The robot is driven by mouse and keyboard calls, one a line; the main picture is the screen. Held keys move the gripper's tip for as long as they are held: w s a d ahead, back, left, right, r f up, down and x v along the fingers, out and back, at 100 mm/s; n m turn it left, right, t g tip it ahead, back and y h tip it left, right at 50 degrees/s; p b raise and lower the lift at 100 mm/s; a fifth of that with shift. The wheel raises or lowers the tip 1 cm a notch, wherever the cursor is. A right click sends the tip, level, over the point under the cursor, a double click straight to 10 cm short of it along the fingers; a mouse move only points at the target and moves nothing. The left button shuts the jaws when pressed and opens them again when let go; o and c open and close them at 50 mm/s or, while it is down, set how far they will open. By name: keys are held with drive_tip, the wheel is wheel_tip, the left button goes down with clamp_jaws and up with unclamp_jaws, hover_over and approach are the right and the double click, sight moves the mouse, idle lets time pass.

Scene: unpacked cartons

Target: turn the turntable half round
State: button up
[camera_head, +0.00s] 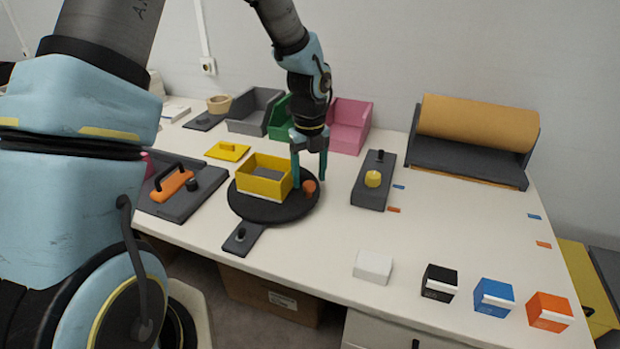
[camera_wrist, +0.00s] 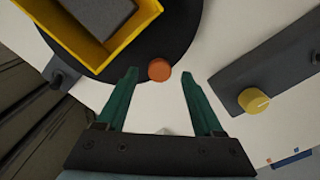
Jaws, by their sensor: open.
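The black round turntable (camera_head: 262,209) lies on the white table with an open yellow box (camera_head: 262,183) on it; a grey block shows inside the box. An orange knob (camera_head: 309,187) stands near the turntable's right edge. In the wrist view the turntable (camera_wrist: 185,22), the yellow box (camera_wrist: 70,50) and the orange knob (camera_wrist: 159,70) lie ahead of the fingers. My gripper (camera_head: 309,181) points down at the turntable's right side. Its teal fingers (camera_wrist: 160,88) are apart, with the knob between and just beyond their tips. I cannot tell whether they touch it.
A grey panel with a yellow knob (camera_head: 372,179) stands to the right. A dark plate with an orange handle block (camera_head: 172,184) is at left. Grey (camera_head: 254,112), green and pink (camera_head: 350,124) bins stand behind.

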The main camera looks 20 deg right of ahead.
drive_tip(key=shift+f, duration=1)
clamp_jaws()
idle(0.8)
